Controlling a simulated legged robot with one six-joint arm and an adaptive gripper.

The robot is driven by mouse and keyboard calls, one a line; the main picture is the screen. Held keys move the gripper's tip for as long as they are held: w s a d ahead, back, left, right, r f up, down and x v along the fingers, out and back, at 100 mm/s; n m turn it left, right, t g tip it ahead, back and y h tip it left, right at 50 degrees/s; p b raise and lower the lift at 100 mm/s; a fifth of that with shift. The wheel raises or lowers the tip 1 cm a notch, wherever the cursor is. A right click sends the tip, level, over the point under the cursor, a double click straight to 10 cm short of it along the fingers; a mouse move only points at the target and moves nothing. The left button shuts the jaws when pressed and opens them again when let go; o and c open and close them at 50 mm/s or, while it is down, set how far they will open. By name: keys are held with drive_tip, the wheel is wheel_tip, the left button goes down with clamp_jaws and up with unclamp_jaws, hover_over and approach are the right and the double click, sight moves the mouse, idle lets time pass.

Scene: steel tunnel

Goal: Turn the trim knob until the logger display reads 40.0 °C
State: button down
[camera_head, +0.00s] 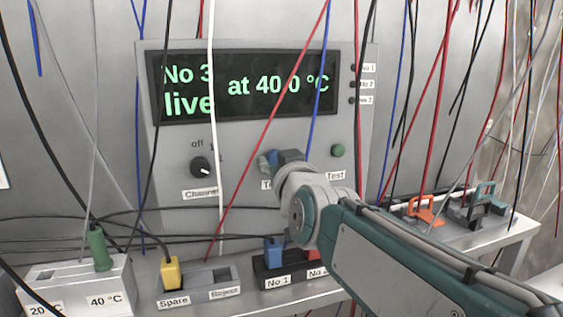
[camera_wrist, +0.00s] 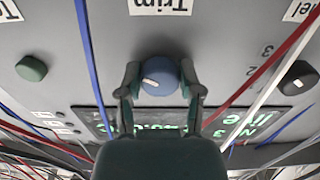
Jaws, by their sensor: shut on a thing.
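The logger display (camera_head: 243,86) on the grey panel reads "No 3 live" and "at 40.0 °C" in green letters. The blue trim knob (camera_wrist: 161,77) sits under a "Trim" label (camera_wrist: 160,5) in the wrist view, with a white pointer mark on its face. My gripper (camera_wrist: 160,85) is shut on the knob, one finger on each side. In the head view my wrist hides most of the knob and part of its label. The lower part of the display is hidden by my gripper in the wrist view.
A black channel knob (camera_head: 201,167) is left of my gripper, a green test button (camera_head: 338,151) right. Hanging wires cross the panel.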

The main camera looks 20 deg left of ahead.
drive_tip(key=shift+c, duration=1.3)
unclamp_jaws()
drive_tip(key=shift+a, duration=0.15)
drive_tip(key=v, duration=1.2)
drive_tip(key=shift+f, duration=0.15)
